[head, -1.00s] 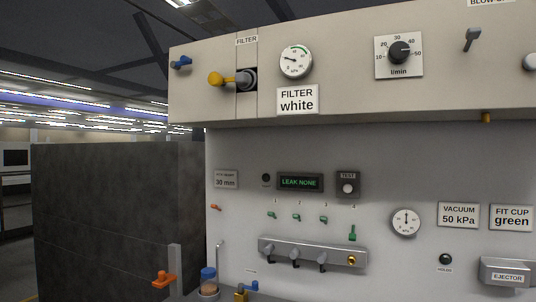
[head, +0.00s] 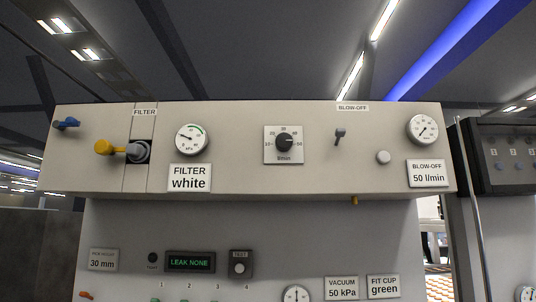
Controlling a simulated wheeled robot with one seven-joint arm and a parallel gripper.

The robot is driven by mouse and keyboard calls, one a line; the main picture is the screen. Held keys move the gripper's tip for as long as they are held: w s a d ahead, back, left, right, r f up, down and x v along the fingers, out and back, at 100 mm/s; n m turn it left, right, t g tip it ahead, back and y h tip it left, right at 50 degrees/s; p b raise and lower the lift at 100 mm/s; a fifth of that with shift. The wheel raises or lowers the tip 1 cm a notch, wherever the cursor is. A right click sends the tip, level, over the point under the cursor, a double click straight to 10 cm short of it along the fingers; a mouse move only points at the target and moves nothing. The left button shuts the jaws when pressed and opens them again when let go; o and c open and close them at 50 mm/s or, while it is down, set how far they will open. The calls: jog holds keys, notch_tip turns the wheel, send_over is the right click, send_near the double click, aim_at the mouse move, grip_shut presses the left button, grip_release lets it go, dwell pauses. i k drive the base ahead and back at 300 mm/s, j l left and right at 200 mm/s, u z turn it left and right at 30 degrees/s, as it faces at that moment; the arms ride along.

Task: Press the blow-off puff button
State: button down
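A pale round button (head: 383,157) sits on the beige upper panel (head: 240,183) in the head view, below and right of the BLOW-OFF label (head: 352,107). No lettering on the button is readable. My gripper is not in view, and nothing covers the button.
A yellow-handled filter fitting (head: 118,148) and a blue valve (head: 66,123) stick out at the panel's left. A grey upright post (head: 474,200) and dark control box (head: 500,155) stand at the right. The beige panel juts out over the lower wall.

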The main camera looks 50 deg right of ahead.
aim_at(383, 156)
jog(key=z, duration=1.35)
